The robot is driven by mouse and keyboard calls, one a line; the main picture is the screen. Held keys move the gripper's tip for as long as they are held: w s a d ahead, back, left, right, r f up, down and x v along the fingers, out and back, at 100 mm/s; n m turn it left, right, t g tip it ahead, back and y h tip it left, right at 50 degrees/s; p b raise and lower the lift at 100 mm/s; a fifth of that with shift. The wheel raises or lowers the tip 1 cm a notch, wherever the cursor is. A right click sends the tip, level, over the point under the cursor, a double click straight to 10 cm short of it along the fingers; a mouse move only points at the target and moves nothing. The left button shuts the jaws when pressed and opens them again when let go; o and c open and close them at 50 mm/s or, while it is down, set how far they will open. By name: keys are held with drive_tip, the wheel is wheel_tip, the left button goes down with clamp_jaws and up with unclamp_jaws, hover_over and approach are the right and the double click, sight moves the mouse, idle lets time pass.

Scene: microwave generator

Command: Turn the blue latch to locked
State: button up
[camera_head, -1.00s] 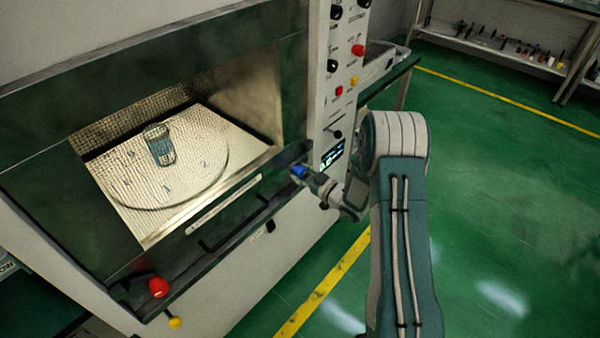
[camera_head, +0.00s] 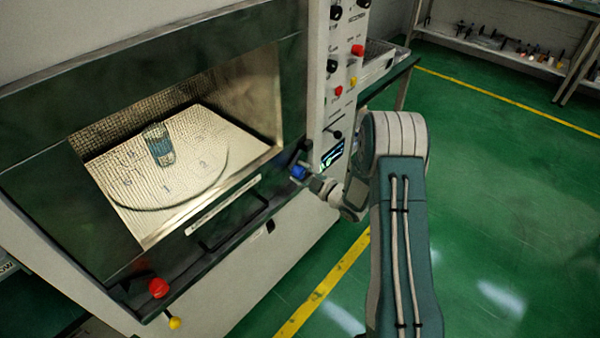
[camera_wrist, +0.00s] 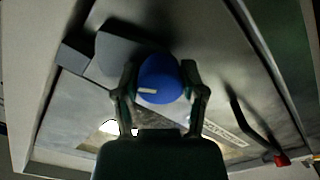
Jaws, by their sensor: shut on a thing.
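The blue latch (camera_head: 298,172) is a round knob on the right side of the microwave door frame. In the wrist view the blue latch (camera_wrist: 159,78) sits between my two fingers and shows a short white mark on its lower left. My gripper (camera_head: 306,175) reaches it from the right, and in the wrist view my gripper (camera_wrist: 160,92) is shut on the knob with a finger on each side. The grey block (camera_wrist: 120,52) lies just behind the knob. Much of the knob's base is hidden.
The microwave door has a dark bar handle (camera_head: 228,222). A red knob (camera_head: 158,288) and a yellow knob (camera_head: 174,323) are at the lower left. A control panel (camera_head: 340,80) with knobs and a display stands above the latch. A glass (camera_head: 158,145) stands on the turntable inside.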

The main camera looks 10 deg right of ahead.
drive_tip(key=shift+f, duration=0.2)
drive_tip(key=o, duration=1.2)
drive_tip(key=shift+c, duration=0.2)
drive_tip(key=shift+r, duration=0.1)
drive_tip(key=v, duration=1.2)
